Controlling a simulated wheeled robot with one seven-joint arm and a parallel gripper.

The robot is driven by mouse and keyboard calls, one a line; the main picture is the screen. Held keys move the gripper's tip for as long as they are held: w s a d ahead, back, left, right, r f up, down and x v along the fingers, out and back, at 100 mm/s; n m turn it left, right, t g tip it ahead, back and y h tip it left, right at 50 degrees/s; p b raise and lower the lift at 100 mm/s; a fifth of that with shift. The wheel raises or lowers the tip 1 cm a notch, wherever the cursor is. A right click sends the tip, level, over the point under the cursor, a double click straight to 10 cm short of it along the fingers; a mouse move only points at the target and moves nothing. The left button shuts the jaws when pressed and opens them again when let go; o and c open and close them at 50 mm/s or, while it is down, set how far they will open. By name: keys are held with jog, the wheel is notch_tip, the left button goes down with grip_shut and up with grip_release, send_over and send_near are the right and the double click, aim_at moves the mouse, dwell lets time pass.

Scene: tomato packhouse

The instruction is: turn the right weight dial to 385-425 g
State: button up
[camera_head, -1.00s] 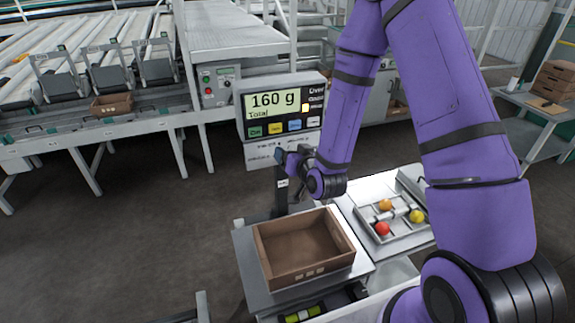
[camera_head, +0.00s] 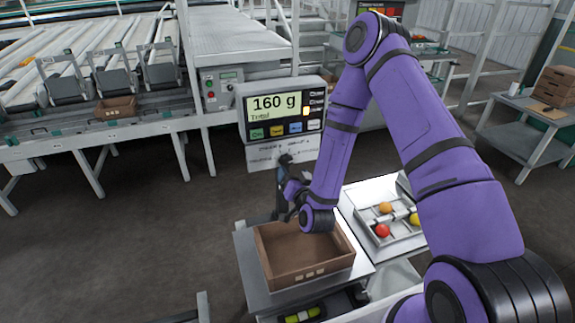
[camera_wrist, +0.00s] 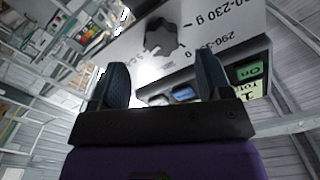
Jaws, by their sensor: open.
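A white panel (camera_head: 260,155) with small print sits under the scale display. My gripper (camera_head: 284,165) is in front of this panel in the head view, and the dials there are too small or hidden to make out. In the wrist view a dark, lobed dial (camera_wrist: 164,38) stands on the white panel, with range marks around it; "-230 g" and "290-3.." are partly readable. Whether it is the right dial I cannot tell, and its setting is unclear. My gripper (camera_wrist: 162,74) is open and empty, its two fingers apart, with the dial beyond their tips.
The scale display (camera_head: 280,107) reads 160 g Total. A brown empty crate (camera_head: 300,272) stands on the scale plate below my arm. A tray (camera_head: 408,232) with several tomatoes is to its right. A conveyor frame (camera_head: 95,140) stands behind at left.

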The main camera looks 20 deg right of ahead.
aim_at(287, 164)
jog(key=w, duration=0.5)
jog(key=shift+w, duration=0.35)
jog(key=c, duration=0.9)
